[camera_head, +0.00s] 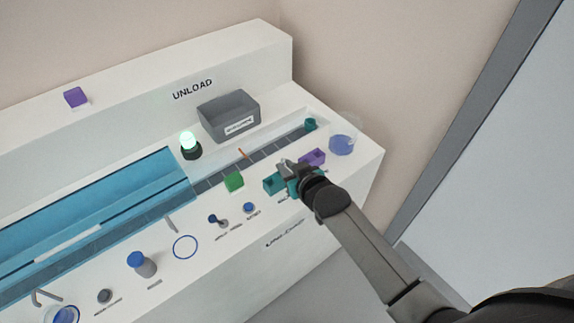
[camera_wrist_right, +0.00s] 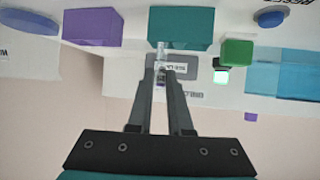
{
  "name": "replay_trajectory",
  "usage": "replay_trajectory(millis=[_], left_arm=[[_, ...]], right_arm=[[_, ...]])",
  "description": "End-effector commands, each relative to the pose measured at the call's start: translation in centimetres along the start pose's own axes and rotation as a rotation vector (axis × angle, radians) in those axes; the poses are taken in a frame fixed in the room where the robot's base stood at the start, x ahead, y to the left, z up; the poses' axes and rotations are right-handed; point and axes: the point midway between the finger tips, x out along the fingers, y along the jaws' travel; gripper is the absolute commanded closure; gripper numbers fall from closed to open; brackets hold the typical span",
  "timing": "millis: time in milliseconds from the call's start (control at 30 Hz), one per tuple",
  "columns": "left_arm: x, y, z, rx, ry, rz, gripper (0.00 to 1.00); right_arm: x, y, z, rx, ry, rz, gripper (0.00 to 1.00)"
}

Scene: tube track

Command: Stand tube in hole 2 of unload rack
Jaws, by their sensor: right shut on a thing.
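My right gripper (camera_head: 284,165) reaches in from the lower right, over the teal block (camera_head: 273,185) on the counter. In the right wrist view its fingers (camera_wrist_right: 160,72) are shut on a small clear tube (camera_wrist_right: 160,50). The tube's end shows near the teal block (camera_wrist_right: 185,27); I cannot tell whether it touches the block or is in a hole. A purple block (camera_head: 313,157) with a dark opening stands beyond the gripper. The frames do not show which block is the unload rack, and no hole number is readable. My left gripper is not in view.
A green cube (camera_head: 234,181) sits left of the teal block. Behind are a track (camera_head: 223,177), a grey bin (camera_head: 228,116) and a lit green lamp (camera_head: 189,142). Knobs (camera_head: 218,219) line the front.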

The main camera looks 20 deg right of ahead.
Motion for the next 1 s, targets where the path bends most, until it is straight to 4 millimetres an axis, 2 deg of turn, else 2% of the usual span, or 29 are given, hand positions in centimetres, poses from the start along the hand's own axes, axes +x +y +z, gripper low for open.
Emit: replay_trajectory(millis=[400,433,700,1000], left_arm=[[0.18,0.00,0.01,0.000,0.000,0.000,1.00],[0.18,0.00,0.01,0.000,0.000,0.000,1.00],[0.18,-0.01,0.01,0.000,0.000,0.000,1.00],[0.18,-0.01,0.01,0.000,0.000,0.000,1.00]], right_arm=[[0.22,-0.02,0.36,0.000,0.001,0.000,1.00],[0.22,-0.02,0.36,0.000,0.001,0.000,0.79],[0.21,-0.01,0.36,0.000,0.001,0.000,0.48],[0.21,-0.01,0.39,0.000,0.000,0.000,0.47]])
